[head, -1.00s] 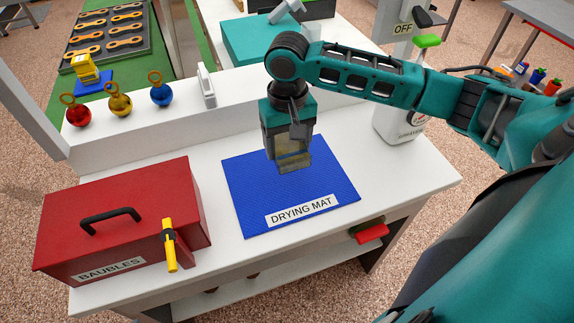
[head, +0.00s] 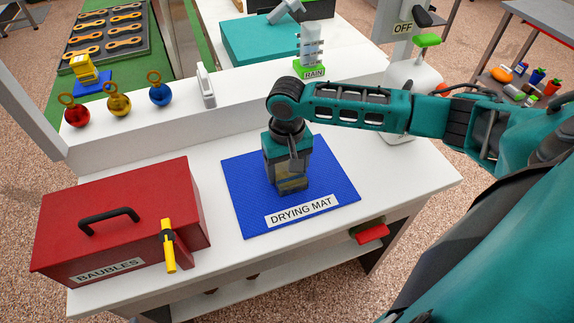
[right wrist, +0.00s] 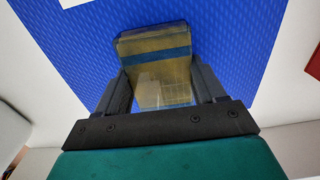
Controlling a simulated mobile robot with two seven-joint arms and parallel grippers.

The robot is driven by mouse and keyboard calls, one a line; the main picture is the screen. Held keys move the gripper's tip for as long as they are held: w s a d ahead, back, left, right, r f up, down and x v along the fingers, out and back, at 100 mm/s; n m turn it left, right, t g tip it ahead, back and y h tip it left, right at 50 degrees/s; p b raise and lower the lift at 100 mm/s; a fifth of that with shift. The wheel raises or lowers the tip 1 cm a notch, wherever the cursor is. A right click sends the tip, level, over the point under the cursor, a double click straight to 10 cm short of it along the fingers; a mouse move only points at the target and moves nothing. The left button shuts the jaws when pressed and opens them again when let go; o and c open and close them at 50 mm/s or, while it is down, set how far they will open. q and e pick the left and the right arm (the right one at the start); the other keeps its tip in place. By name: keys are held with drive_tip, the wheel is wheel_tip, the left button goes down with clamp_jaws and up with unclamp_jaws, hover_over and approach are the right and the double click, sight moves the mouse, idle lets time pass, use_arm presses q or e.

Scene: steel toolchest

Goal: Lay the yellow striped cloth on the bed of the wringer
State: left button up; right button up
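My right gripper (head: 289,180) is low over the blue drying mat (head: 240,190), pointing down. A yellowish folded piece with a blue stripe, seemingly the yellow striped cloth (right wrist: 150,42), sits between its two fingers in the right wrist view. The fingers flank it on both sides and appear shut on it. Its lower end shows as a tan patch at the fingertips in the head view (head: 293,184). It is at or just above the mat; I cannot tell if it touches. I cannot make out a wringer. My left gripper is not in view.
A red baubles box (head: 65,225) stands left of the mat. Red, gold and blue baubles (head: 160,95) sit on the raised back ledge with a rain gauge (head: 311,45). White bench top is clear around the mat.

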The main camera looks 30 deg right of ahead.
drive_tip(key=o, duration=0.5)
drive_tip(key=shift+c, duration=0.2)
